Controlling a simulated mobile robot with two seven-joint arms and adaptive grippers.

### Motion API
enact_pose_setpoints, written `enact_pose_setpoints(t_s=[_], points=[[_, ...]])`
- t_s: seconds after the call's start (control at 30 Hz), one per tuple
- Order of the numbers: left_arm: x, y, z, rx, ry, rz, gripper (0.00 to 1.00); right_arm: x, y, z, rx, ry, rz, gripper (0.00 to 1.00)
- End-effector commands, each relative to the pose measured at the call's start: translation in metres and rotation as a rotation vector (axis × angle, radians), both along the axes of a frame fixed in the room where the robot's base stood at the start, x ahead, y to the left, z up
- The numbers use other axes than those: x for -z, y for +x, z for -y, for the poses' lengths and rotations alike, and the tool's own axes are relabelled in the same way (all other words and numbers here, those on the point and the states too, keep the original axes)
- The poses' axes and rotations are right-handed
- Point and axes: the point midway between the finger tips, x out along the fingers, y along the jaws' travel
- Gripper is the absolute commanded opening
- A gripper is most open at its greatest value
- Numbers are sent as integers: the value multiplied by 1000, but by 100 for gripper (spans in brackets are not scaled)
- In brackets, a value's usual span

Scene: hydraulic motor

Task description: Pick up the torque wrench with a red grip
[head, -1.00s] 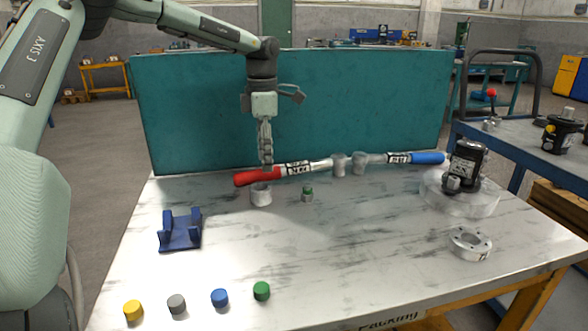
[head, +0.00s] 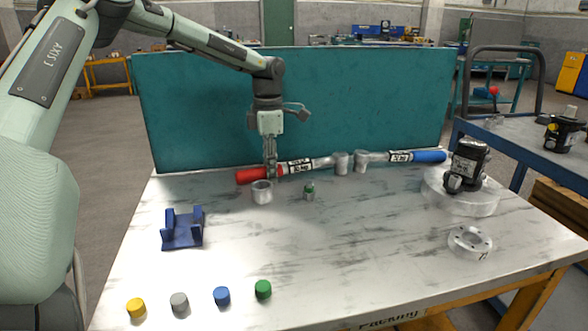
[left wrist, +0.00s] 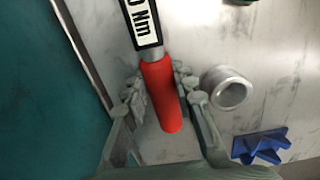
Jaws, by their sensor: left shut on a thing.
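The torque wrench with a red grip (head: 250,176) lies along the back of the table, its shaft running right. In the left wrist view its red grip (left wrist: 160,98) is between my fingers, with a white label on the shaft above it. My left gripper (head: 271,172) points down and is shut on the red grip near the shaft end. Its fingers also show in the left wrist view (left wrist: 158,84), one on each side of the grip. A second torque wrench with a blue grip (head: 430,157) lies to the right. My right gripper is not in view.
A grey metal cup (head: 262,192) stands close in front of the red grip. A blue holder (head: 183,230) and several coloured caps lie further forward. A teal panel (head: 350,100) rises behind. A motor (head: 468,163) stands at the right.

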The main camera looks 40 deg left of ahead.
Motion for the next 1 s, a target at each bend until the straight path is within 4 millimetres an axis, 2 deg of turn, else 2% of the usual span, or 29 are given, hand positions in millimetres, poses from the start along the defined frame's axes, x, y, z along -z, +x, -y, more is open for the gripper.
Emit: enact_pose_setpoints(t_s=[0.47,0.63,0.77,1.0], points=[[-5,1,0,0,0,4,0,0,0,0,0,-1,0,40],[-21,2,0,0,1,6,0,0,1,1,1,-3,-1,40],[-46,1,0,0,1,8,0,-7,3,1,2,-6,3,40],[-74,-51,11,2,-3,8,0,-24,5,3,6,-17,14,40]])
